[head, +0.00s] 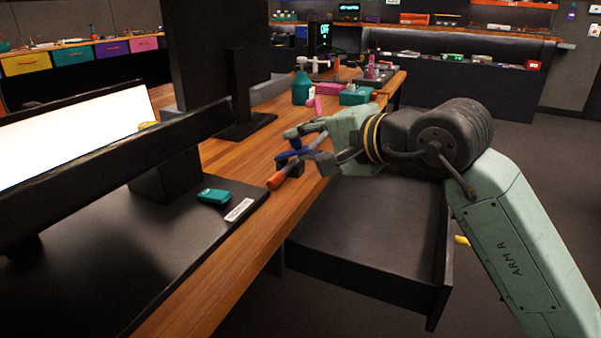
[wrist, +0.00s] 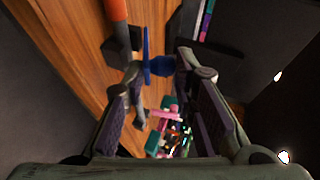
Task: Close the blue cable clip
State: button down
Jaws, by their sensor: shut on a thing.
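The blue cable clip (head: 297,153) is at the right edge of the wooden desk, next to a small black block. It also shows in the wrist view (wrist: 160,66) between my fingertips, with a thin blue arm pointing away from the gripper. My gripper (head: 312,140) reaches in from the right and is shut on the blue clip. In the wrist view the fingers (wrist: 158,72) stand on either side of it. The fingers hide part of the clip, and I cannot tell whether its jaw is open or closed.
An orange-tipped cylinder (head: 277,180) lies by the black block (head: 293,166). A teal bottle (head: 302,88) and a teal box (head: 356,95) stand farther back on the desk. A monitor stand (head: 240,90) is to the left. An open dark drawer (head: 365,225) is below my arm.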

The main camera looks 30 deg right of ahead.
jog(key=shift+s+d+f+m+t+y+b, duration=0.1)
jog(key=shift+s+f+m+t+y+b, duration=0.3)
jog(key=shift+b, duration=1)
jog(key=shift+w+d+f+t+y+b, duration=0.15)
jog(key=shift+f+t+b, duration=0.5)
jog(key=shift+b, duration=0.7)
jog(key=shift+a+r, duration=0.1)
jog(key=shift+r, duration=0.1)
jog(key=shift+f, duration=0.2)
jog(key=c, duration=1.4)
grip_release()
jog(key=shift+r+t, duration=0.2)
jog(key=shift+t, duration=0.05)
jog(key=shift+s, duration=0.15)
jog(key=shift+s+d, duration=0.25)
jog(key=shift+s, duration=0.05)
jog(key=v, duration=0.7)
jog(key=shift+s+r, duration=0.1)
jog(key=shift+s, duration=0.05)
